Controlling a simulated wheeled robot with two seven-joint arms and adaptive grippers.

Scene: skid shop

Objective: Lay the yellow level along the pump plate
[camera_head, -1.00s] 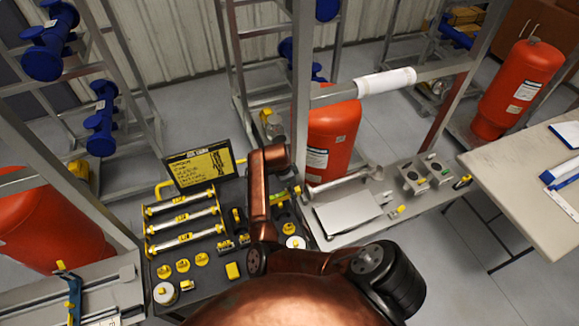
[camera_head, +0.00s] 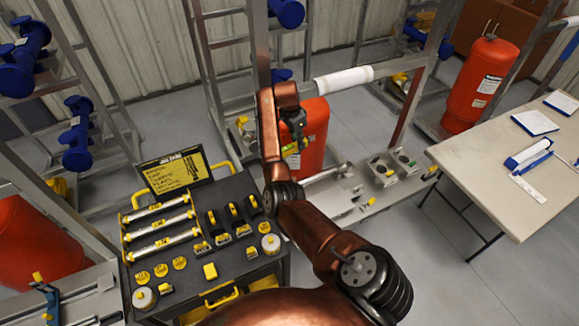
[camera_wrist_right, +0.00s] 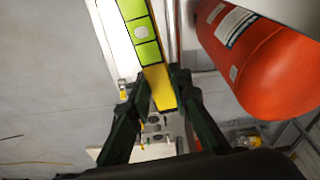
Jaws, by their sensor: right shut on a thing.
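My right gripper (camera_head: 295,125) is held up in front of a red tank, over the skid side of the workspace. In the right wrist view, the right gripper (camera_wrist_right: 161,92) is shut on the yellow level (camera_wrist_right: 161,86), with green label-like panels along its upper face. The level extends away from the fingers toward the top of that view. A pale flat plate (camera_wrist_right: 112,38), apparently the pump plate, lies beyond and left of the level; I cannot tell the height between them. My left gripper is not in view.
A dark tool cart (camera_head: 240,272) with level-like bars, yellow-topped parts and a sign (camera_head: 172,173) stands at left. The red tank (camera_head: 314,140) and metal frame posts (camera_head: 260,50) are close to my right gripper. A beige table (camera_head: 490,170) is at right.

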